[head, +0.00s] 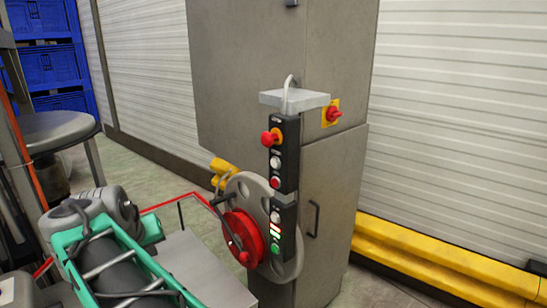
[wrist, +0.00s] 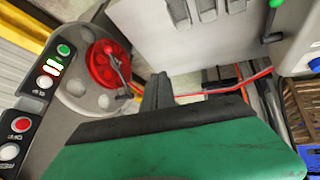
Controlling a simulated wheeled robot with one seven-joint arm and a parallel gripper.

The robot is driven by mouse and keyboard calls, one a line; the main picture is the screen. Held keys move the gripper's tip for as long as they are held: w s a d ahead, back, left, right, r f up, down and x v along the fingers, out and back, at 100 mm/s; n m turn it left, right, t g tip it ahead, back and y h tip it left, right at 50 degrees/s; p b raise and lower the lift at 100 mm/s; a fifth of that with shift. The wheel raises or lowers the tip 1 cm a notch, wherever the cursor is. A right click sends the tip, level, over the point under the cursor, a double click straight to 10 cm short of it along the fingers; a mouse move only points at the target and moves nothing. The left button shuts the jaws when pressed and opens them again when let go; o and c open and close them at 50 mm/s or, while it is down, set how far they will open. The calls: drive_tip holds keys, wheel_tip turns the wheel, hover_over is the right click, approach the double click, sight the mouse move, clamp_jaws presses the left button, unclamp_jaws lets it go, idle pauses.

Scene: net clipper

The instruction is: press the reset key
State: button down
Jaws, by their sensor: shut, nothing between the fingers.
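A black control strip (head: 284,155) hangs upright on the grey cabinet. It carries a red mushroom knob (head: 270,138), an upper white button (head: 276,162), a red button (head: 273,182), a lower white button (head: 275,217), lit indicators and a green button (head: 274,247). In the wrist view, the strip (wrist: 34,88) stands at the left edge. My gripper (wrist: 160,78) is shut and empty, apart from the strip to its right; its fingers cannot be made out in the head view.
A grey disc (head: 290,268) with a red hub (head: 243,238) and crank sits beside and behind the strip's lower part. A red-yellow switch (head: 332,113) is on the grey cabinet (head: 240,80). A yellow barrier (head: 430,262) runs along the right. A round stool (head: 55,130) stands left.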

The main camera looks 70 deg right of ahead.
sight(275, 163)
drive_tip(key=s+d+r+m+g+h+p, duration=0.1)
drive_tip(key=s+d+r+m, duration=0.3)
drive_tip(key=d, duration=0.5)
drive_tip(key=s+d+r+m+g+h+p, duration=0.1)
drive_tip(key=s+d+r+m+g, duration=0.3)
drive_tip(key=s+d+r, duration=0.4)
drive_tip(key=shift+s+d+r+h, duration=0.35)
drive_tip(key=shift+s+d+h, duration=0.25)
drive_tip(key=shift+h, duration=0.1)
drive_tip(key=s+d, duration=0.3)
drive_tip(key=d, duration=0.4)
drive_tip(key=shift+s+d+b, duration=0.3)
drive_tip(key=shift+s+d, duration=0.1)
drive_tip(key=shift+s+d, duration=0.15)
drive_tip(key=shift+d, duration=0.25)
drive_tip(key=shift+s+d, duration=0.2)
drive_tip(key=shift+d, duration=0.15)
idle(0.7)
drive_tip(key=shift+w+a, duration=0.35)
drive_tip(key=shift+a, duration=0.4)
